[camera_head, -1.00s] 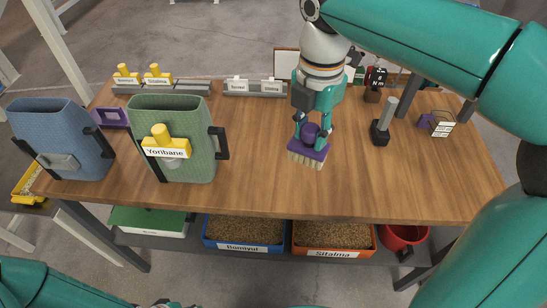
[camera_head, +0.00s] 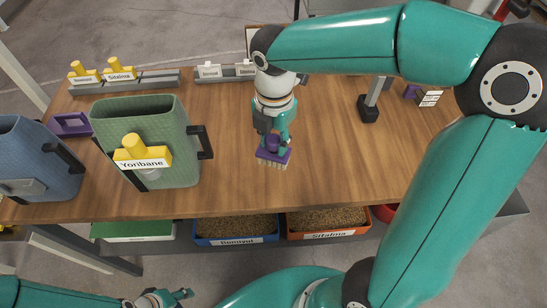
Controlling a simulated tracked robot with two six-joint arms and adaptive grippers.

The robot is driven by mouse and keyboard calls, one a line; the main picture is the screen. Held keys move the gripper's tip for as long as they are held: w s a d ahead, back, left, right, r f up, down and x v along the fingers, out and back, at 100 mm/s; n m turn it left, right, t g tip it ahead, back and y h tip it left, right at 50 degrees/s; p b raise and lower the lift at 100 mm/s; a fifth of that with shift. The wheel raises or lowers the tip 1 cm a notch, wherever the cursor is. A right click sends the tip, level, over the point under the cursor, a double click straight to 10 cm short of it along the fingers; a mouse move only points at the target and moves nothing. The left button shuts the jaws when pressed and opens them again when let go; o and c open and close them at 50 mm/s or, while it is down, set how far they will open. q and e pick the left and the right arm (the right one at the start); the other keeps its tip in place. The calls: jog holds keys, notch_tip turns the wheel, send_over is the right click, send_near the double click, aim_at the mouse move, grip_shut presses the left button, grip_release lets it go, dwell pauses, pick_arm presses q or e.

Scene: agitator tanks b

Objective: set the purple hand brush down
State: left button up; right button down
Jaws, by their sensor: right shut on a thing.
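The purple hand brush (camera_head: 273,158) is in the camera_head view, over the middle of the wooden table (camera_head: 330,170). Its pale bristles point down. Whether they touch the tabletop or hang just above it I cannot tell. My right gripper (camera_head: 272,138) comes down from above and is shut on the brush's handle, which its fingers partly hide. My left gripper (camera_head: 165,299) is low at the bottom edge, away from the brush; its jaws are partly cut off, so their state is unclear.
A green bin (camera_head: 165,115) labelled Yoribane and a blue bin (camera_head: 35,150) stand on the left. A dark-based grey post (camera_head: 369,110) stands right of the brush. Label racks (camera_head: 130,82) line the back. Grain trays (camera_head: 235,227) sit on the shelf below. Bare tabletop surrounds the brush.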

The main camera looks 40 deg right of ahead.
aim_at(275, 159)
jog(key=shift+s+f, duration=0.1)
jog(key=shift+f, duration=3.25)
jog(key=shift+f, duration=0.1)
jog(key=c, duration=0.8)
grip_release()
notch_tip(275, 159, up, 12)
jog(key=shift+r, duration=0.1)
